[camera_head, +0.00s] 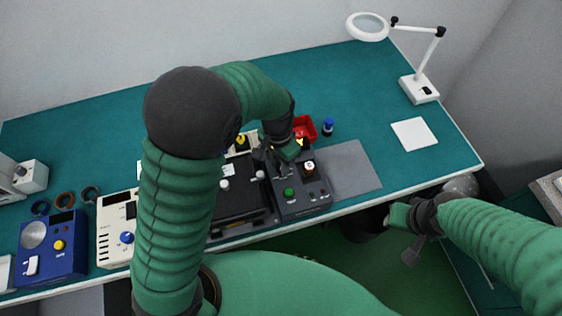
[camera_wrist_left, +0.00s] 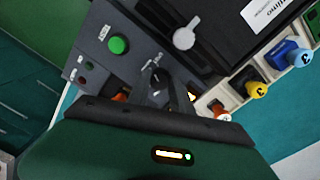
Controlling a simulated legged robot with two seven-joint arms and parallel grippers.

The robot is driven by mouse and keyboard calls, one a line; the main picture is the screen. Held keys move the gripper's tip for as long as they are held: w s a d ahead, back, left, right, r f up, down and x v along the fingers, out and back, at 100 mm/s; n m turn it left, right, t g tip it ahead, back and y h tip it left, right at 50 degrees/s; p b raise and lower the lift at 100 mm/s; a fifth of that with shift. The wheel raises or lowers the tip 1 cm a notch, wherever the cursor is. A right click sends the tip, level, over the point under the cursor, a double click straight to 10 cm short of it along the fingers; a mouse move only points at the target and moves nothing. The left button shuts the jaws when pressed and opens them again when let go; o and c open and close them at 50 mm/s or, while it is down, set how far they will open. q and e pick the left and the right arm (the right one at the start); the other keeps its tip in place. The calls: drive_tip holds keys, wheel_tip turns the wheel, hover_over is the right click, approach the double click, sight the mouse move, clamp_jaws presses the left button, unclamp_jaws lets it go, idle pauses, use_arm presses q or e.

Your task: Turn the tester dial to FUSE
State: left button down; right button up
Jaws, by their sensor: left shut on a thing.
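The tester (camera_head: 300,207) is a dark grey box near the table's front edge, with a green button (camera_head: 289,193) that also shows in the left wrist view (camera_wrist_left: 118,44). Its dial (camera_wrist_left: 157,94) is a dark knob with a small pale mark, and small white lettering beside it is too small to read. My left gripper (camera_head: 279,166) reaches down over the tester from behind. In the left wrist view its fingers (camera_wrist_left: 165,90) are shut on the dial, partly hiding it. My right gripper (camera_head: 399,222) hangs off the table's front edge, away from the tester; its jaws are unclear.
A black unit (camera_head: 235,205) with pale levers adjoins the tester on the left. Numbered coloured plugs (camera_wrist_left: 257,90) stand beside it. A grey mat (camera_head: 352,172) lies clear to the right.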

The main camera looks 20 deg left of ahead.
sight(278, 164)
use_arm(q)
drive_tip(key=shift+s+f, duration=0.1)
drive_tip(key=shift+s, duration=0.05)
idle(0.5)
drive_tip(key=c, duration=1.1)
unclamp_jaws()
drive_tip(key=shift+c, duration=0.2)
drive_tip(key=shift+r, duration=0.2)
wheel_tip(278, 164, up, 16)
drive_tip(key=shift+w+a+r, duration=0.25)
drive_tip(key=shift+w+a, duration=0.1)
drive_tip(key=shift+a, duration=0.05)
